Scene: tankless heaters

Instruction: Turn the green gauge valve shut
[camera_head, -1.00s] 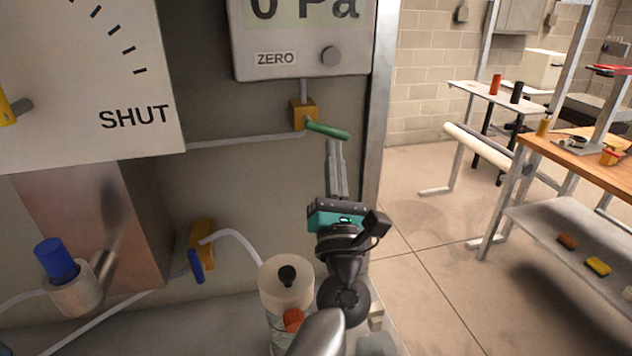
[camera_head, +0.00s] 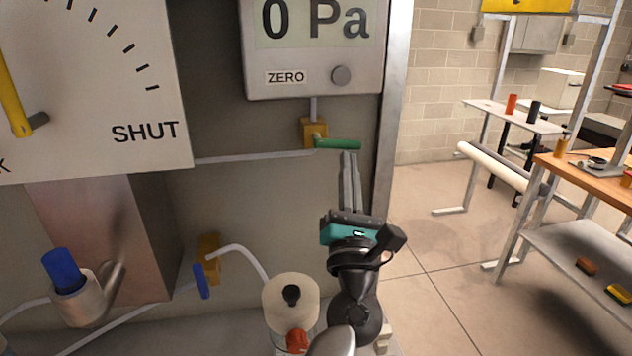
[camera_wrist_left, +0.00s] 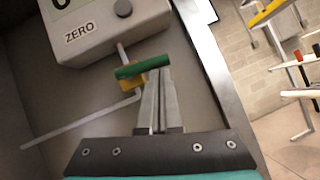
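The green gauge valve handle (camera_head: 338,143) sticks out to the right, almost level, from a yellow valve body (camera_head: 313,132) below the pressure display. It also shows in the left wrist view as a green bar (camera_wrist_left: 142,67). My left gripper (camera_head: 348,156) points up from below, its fingertips just under the handle's outer end. In the left wrist view the two fingers (camera_wrist_left: 158,74) lie close together with nothing visible between them. Whether the tips touch the handle is hard to tell. My right gripper is not in view.
The display box (camera_head: 315,77) hangs above the valve. A dial panel marked SHUT (camera_head: 146,132) is at left. A blue-handled valve (camera_head: 201,281) and a clear canister (camera_head: 290,300) sit lower. A metal cabinet edge (camera_head: 392,110) stands right of the handle; open floor lies beyond.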

